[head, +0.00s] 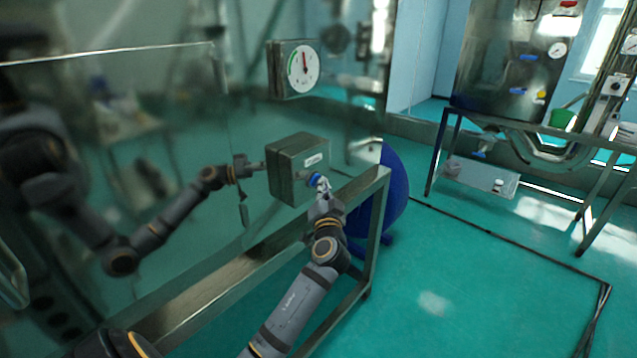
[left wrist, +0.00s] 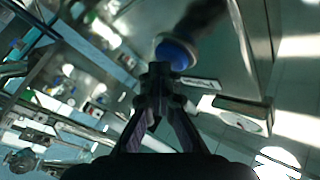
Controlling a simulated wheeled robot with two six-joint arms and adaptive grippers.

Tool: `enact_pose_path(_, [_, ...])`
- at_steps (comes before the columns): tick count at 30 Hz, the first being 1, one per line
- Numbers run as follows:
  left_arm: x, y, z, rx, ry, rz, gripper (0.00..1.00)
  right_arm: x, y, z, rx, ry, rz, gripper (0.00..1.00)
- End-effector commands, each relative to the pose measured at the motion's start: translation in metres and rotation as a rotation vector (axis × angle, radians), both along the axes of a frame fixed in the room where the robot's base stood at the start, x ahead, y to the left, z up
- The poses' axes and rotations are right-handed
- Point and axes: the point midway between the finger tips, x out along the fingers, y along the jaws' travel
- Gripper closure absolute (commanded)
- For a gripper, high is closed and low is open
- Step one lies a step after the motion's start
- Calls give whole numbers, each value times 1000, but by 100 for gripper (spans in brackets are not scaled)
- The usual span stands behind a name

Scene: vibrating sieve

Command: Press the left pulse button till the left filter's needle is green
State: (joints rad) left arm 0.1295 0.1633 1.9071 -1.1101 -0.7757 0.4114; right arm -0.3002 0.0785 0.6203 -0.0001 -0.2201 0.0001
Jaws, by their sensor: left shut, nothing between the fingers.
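The left filter's gauge (head: 304,68) has a white dial with a green arc on its left side. Its red needle points nearly straight up, just right of that arc. Below it, a grey metal box (head: 283,172) carries the blue pulse button (head: 314,178) on its front. My left gripper (head: 321,185) is shut and empty, with its fingertips right at the button. In the left wrist view the blue button (left wrist: 176,52) is just beyond the closed fingertips (left wrist: 158,72). I cannot tell whether they touch it. My right gripper is not in view.
A shiny steel panel (head: 180,130) behind the box mirrors my arm. A metal frame rail (head: 250,265) runs beneath the box. A blue round object (head: 397,190) stands behind the frame leg. Another steel unit (head: 508,65) with gauges stands at the back right. The green floor between is open.

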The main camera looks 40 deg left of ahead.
Motion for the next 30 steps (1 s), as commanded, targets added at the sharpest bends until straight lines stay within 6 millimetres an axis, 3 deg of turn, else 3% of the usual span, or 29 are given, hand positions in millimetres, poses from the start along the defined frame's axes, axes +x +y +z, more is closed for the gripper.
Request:
enact_pose_path(9, [-2,-16,-1,-2,-1,0,100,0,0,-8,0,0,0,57])
enact_pose_path(19, [-2,-19,-1,-2,-1,0,100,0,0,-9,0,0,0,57])
enact_pose_path(30, [-5,-54,-4,-5,-1,0,100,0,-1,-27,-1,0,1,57])
